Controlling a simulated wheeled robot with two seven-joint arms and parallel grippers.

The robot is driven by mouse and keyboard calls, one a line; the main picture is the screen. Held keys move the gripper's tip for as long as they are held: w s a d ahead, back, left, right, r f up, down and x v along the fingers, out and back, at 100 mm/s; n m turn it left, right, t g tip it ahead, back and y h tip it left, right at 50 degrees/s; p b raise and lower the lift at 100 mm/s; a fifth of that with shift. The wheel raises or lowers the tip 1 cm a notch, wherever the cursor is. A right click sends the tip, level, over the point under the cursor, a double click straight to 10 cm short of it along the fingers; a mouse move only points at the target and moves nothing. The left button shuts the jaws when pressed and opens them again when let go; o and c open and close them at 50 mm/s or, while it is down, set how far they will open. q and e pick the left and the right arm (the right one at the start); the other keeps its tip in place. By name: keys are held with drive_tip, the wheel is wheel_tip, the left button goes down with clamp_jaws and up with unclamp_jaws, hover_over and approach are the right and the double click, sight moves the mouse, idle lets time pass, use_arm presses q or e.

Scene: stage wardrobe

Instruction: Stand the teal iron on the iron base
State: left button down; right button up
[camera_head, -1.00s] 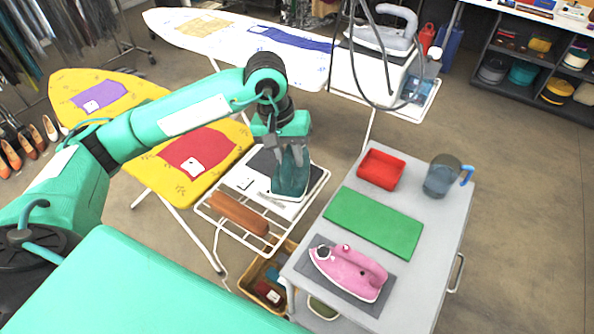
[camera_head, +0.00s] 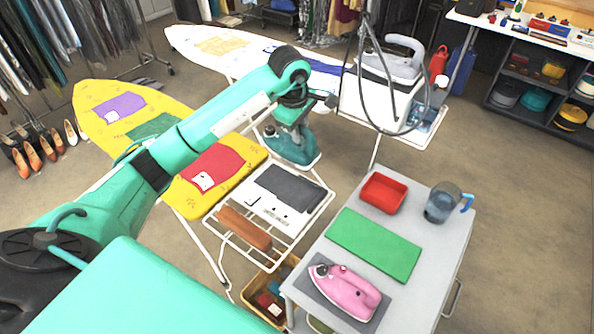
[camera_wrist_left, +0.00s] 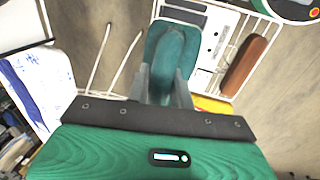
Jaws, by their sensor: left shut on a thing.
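The teal iron (camera_head: 290,148) hangs in my left gripper (camera_head: 287,124), with its soleplate low and the fingers at its upper part. It is in the air past the far end of the iron base (camera_head: 266,208), a white plate with a dark grey pad on a white wire rack. No iron stands on the base. In the left wrist view my left gripper (camera_wrist_left: 163,84) is shut on the teal iron (camera_wrist_left: 172,48), which partly overlaps the base (camera_wrist_left: 214,38). My right gripper is not in view.
A brown sleeve-shaped block (camera_head: 243,228) lies on the wire rack (camera_head: 292,249). A grey cart (camera_head: 420,275) at right holds a pink iron (camera_head: 343,290), a green mat (camera_head: 375,244), a red tray (camera_head: 384,194) and a jug (camera_head: 441,202). A yellow ironing board (camera_head: 180,195) is at left.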

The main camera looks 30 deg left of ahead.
sight(299, 158)
use_arm(q)
wheel_tip(299, 158, down, 10)
drive_tip(key=shift+f+p, duration=0.1)
drive_tip(key=shift+p, duration=1.15)
wheel_tip(299, 158, down, 5)
drive_tip(key=shift+r+p, duration=0.1)
drive_tip(key=shift+p, duration=0.45)
drive_tip(key=shift+f, duration=0.2)
drive_tip(key=c, duration=1.2)
unclamp_jaws()
drive_tip(key=shift+c, duration=0.2)
drive_tip(key=shift+r, duration=0.1)
